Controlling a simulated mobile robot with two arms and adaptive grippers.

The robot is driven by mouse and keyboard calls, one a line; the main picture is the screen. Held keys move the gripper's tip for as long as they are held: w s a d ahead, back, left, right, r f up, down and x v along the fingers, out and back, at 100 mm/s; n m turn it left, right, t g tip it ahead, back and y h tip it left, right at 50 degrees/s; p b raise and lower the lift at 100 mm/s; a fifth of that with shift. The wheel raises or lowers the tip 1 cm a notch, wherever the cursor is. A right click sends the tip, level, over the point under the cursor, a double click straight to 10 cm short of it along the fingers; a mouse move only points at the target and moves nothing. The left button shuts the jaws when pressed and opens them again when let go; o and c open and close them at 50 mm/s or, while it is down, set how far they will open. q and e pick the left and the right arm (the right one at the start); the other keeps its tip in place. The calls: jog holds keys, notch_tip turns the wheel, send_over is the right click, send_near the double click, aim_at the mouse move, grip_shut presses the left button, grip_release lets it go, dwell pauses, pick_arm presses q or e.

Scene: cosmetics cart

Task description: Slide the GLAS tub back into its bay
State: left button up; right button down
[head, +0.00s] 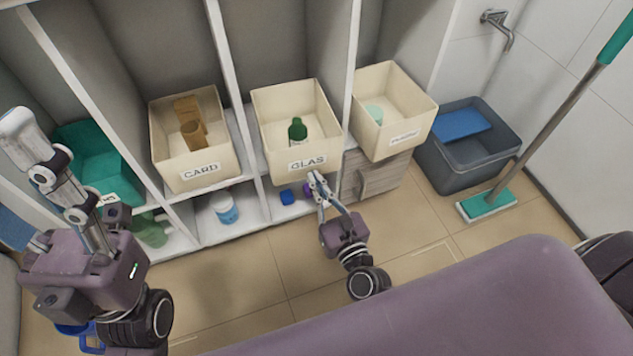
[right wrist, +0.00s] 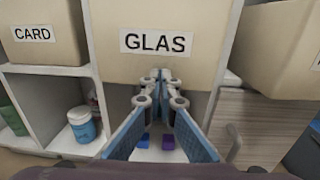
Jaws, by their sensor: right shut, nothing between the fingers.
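The GLAS tub (head: 312,155) is cream, with a white label and a green bottle (head: 297,131) inside. It sits in the middle bay between two white dividers, its front standing at about the shelf edge; how far it sticks out is hard to tell. My right gripper (head: 318,180) is shut and empty, its fingertips at the tub's front just below the label. In the right wrist view the fingertips (right wrist: 162,78) meet below the GLAS label (right wrist: 156,42); contact is hard to confirm. My left gripper (head: 60,180) is raised at the left, away from the tub; its opening is unclear.
The CARD tub (head: 196,176) stands in the bay to the left. Another cream tub (head: 395,143) stands to the right above a wooden drawer (head: 375,178). A grey bin (head: 470,165) and a mop (head: 487,203) are farther right. Small items stand on the lower shelf.

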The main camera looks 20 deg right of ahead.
jog(key=w, duration=0.7)
jog(key=shift+a+b, duration=0.25)
jog(key=shift+b, duration=0.15)
jog(key=shift+s+a, duration=0.1)
jog(key=shift+s, duration=0.05)
